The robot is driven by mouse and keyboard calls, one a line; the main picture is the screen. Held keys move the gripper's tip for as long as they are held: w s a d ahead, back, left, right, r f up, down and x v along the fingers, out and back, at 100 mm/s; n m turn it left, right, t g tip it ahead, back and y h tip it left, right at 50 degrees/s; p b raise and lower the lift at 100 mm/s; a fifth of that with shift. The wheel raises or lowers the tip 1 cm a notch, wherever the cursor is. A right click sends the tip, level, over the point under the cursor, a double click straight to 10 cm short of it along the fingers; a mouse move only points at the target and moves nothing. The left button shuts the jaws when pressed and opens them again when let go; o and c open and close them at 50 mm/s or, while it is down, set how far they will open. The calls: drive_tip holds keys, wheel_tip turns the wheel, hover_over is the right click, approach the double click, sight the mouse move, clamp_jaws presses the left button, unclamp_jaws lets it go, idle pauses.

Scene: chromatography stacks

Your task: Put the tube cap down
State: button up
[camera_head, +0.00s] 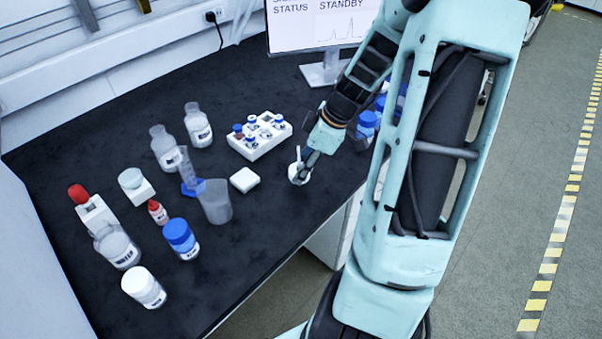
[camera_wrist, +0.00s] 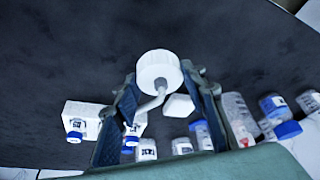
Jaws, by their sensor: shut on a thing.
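The tube cap (camera_wrist: 158,68) is a white round cap with a thin white bent tube; it also shows in the head view (camera_head: 299,171). My gripper (camera_wrist: 159,80) is shut on the cap, with one finger on each side of it. In the head view my gripper (camera_head: 301,172) points down over the black bench (camera_head: 290,225), near its front edge. The cap is at or just above the bench top; I cannot tell whether it touches. My fingers partly hide it in the head view.
A small white block (camera_head: 244,180) lies left of the cap. A white vial rack (camera_head: 262,146) stands behind it. A beaker (camera_head: 214,203) and several bottles stand further left. Blue-capped bottles (camera_head: 367,122) are right, partly behind my arm. Bare bench lies in front of the cap.

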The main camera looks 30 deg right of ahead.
drive_tip(key=shift+w+f, duration=0.2)
drive_tip(key=shift+f, duration=1.65)
drive_tip(key=shift+f+b, duration=0.15)
drive_tip(key=shift+b, duration=0.25)
drive_tip(key=o, duration=1.2)
drive_tip(key=shift+c, duration=0.2)
